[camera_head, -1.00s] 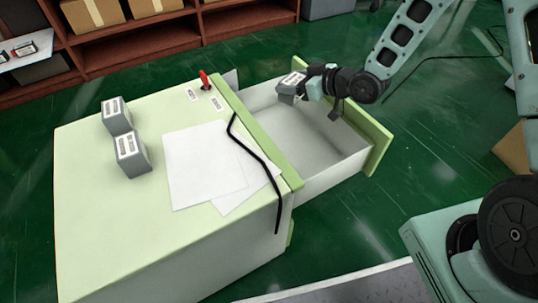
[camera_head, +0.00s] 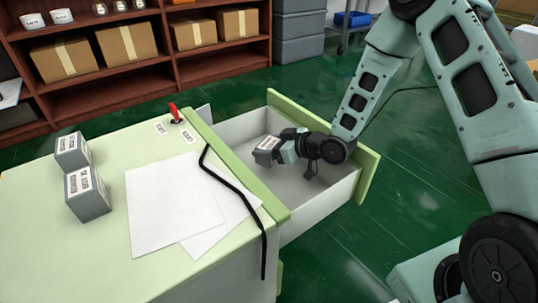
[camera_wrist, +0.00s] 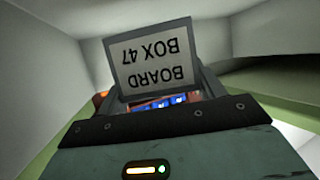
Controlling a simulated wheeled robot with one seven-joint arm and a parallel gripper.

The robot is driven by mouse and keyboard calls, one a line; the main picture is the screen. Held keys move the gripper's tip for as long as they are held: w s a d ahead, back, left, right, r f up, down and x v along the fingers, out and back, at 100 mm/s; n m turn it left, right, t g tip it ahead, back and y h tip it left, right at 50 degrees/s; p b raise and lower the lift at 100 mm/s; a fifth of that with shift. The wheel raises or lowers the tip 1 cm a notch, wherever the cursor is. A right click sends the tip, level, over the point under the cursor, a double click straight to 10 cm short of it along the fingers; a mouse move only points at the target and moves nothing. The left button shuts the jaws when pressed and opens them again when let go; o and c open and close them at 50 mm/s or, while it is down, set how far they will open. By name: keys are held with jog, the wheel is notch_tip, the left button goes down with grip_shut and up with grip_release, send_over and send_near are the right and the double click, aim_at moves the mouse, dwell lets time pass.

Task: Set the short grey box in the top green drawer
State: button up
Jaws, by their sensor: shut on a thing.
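The short grey box (camera_head: 266,146) with a white label is held in my gripper (camera_head: 277,151), which is shut on it. Box and gripper are inside the open top green drawer (camera_head: 367,178), toward its far side. In the wrist view the box (camera_wrist: 153,60) shows an upside-down label reading "BOARD BOX 47", between my gripper's fingers (camera_wrist: 160,92). Pale drawer walls surround it there. I cannot tell whether the box touches the drawer floor.
Two grey boxes (camera_head: 87,193) (camera_head: 71,150) stand on the pale green cabinet top (camera_head: 40,245). White papers (camera_head: 172,205), a black strip (camera_head: 238,195) and a red-handled item (camera_head: 175,112) are also there. The drawer's near part looks empty. Brown shelves (camera_head: 125,85) stand behind.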

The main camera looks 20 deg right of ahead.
jog(key=shift+f, duration=0.6)
jog(key=shift+f, duration=0.15)
jog(key=shift+f, duration=0.35)
jog(key=shift+f+b, duration=0.15)
jog(key=shift+b, duration=0.15)
jog(key=o, duration=1.1)
jog(key=shift+c, duration=0.2)
